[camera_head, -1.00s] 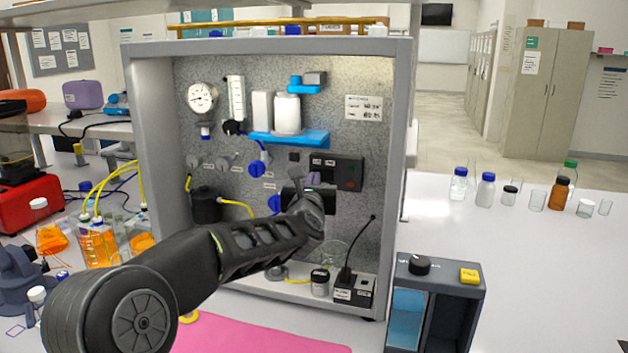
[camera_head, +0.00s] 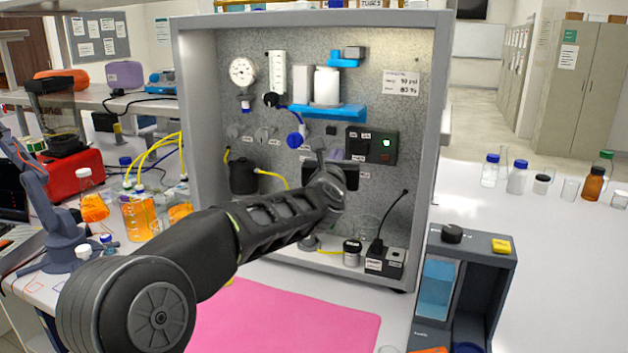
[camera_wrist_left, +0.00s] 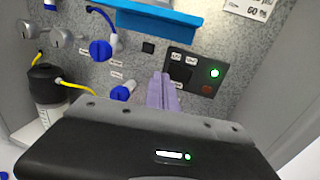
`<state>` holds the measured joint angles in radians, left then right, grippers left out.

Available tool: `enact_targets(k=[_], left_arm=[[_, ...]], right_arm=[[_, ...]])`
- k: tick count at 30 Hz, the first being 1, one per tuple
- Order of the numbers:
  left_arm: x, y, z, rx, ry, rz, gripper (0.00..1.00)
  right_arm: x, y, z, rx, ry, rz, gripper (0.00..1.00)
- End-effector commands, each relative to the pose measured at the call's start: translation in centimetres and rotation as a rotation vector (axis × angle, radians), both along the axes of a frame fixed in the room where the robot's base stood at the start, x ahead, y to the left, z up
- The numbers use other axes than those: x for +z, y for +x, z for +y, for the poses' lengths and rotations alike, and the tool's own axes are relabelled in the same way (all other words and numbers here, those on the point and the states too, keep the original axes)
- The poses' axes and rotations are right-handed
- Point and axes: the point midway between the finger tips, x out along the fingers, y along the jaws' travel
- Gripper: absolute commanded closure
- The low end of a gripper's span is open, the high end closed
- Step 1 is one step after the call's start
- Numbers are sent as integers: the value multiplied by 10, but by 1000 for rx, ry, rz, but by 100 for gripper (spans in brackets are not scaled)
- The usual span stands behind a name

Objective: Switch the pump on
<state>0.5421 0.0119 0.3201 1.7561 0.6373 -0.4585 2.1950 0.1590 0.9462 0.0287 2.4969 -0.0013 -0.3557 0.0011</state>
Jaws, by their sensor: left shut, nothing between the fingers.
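The membrane rig's grey cabinet (camera_head: 440,150) stands open toward me. On its back panel is a dark switch box (camera_head: 384,147) with a lit green light and a dim red-brown button below it. The box also shows in the left wrist view (camera_wrist_left: 198,72), with small white labels at its upper left. My left gripper (camera_wrist_left: 161,82) is shut with nothing between its fingers. Its lilac fingertips are just left of and below the box, over its lower left part in the wrist view; I cannot tell if they touch the panel. My right gripper is not in view.
Blue valve knobs (camera_wrist_left: 100,50) and a black bottle (camera_head: 243,177) with yellow tubing are to the left. A blue shelf (camera_head: 328,112) is above. A black socket block (camera_head: 384,262) with a cable stands on the cabinet floor. A grey device (camera_head: 465,260) stands at front right.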

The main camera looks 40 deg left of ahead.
Motion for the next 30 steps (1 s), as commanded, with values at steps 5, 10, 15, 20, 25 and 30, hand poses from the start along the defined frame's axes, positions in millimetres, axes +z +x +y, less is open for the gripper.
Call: enact_targets(k=[5, 10, 15, 20, 25, 30], left_arm=[[-5, -33, -5, 0, 0, -1, 100], [-4, -64, -9, 1, 0, -1, 100], [-3, -80, -11, 0, -2, 1, 100], [-2, -83, -12, -1, -3, 2, 100], [-2, -83, -11, 0, -3, 2, 100], [-2, -83, -11, 0, -2, 2, 100]], right_arm=[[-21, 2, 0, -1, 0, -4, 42], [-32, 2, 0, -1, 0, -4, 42], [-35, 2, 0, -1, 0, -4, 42], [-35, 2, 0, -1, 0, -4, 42], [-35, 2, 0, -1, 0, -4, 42], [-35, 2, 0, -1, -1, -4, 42]])
